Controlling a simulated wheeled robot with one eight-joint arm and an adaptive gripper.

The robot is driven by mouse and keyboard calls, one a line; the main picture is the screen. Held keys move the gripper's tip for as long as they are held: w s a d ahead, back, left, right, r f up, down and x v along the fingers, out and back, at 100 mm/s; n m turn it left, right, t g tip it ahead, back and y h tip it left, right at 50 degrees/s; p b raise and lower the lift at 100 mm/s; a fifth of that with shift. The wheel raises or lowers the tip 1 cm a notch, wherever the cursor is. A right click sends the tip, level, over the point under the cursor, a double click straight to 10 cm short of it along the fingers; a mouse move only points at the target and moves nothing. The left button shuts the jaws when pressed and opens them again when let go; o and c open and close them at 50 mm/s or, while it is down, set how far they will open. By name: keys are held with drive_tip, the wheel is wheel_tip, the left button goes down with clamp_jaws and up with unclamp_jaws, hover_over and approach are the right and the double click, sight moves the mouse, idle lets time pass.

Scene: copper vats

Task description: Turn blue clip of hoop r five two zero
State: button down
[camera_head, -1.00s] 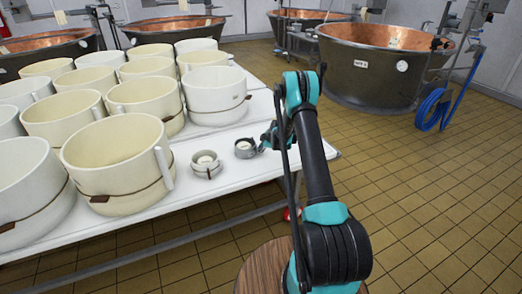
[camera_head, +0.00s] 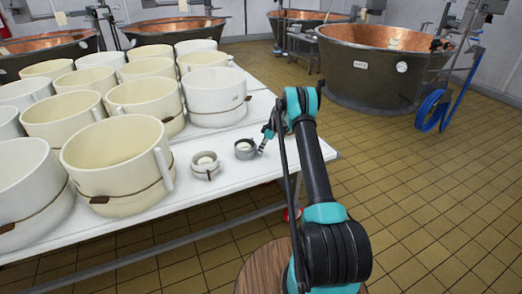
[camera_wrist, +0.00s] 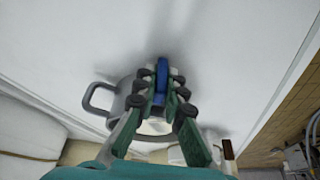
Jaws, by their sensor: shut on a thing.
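A small grey hoop (camera_head: 244,150) stands on the white table near its right end. In the wrist view the grey hoop (camera_wrist: 125,100) has a looped handle on its left side and something pale inside. A blue clip (camera_wrist: 162,70) stands at the hoop's rim. My gripper (camera_wrist: 158,95) is shut on the blue clip, with one green finger on each side of it. In the head view my gripper (camera_head: 261,147) is small, at the right side of the grey hoop. Any label on the hoop cannot be read.
A small pale hoop (camera_head: 205,168) stands just left of the grey one. Several large cream hoops (camera_head: 116,160) crowd the table's left part. The white table (camera_head: 240,185) is bare in front of the small hoops. Copper vats (camera_head: 375,70) stand behind on the tiled floor.

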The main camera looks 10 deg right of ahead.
drive_tip(key=c, duration=1.9)
unclamp_jaws()
drive_tip(key=v, duration=1.2)
drive_tip(key=shift+a, duration=0.1)
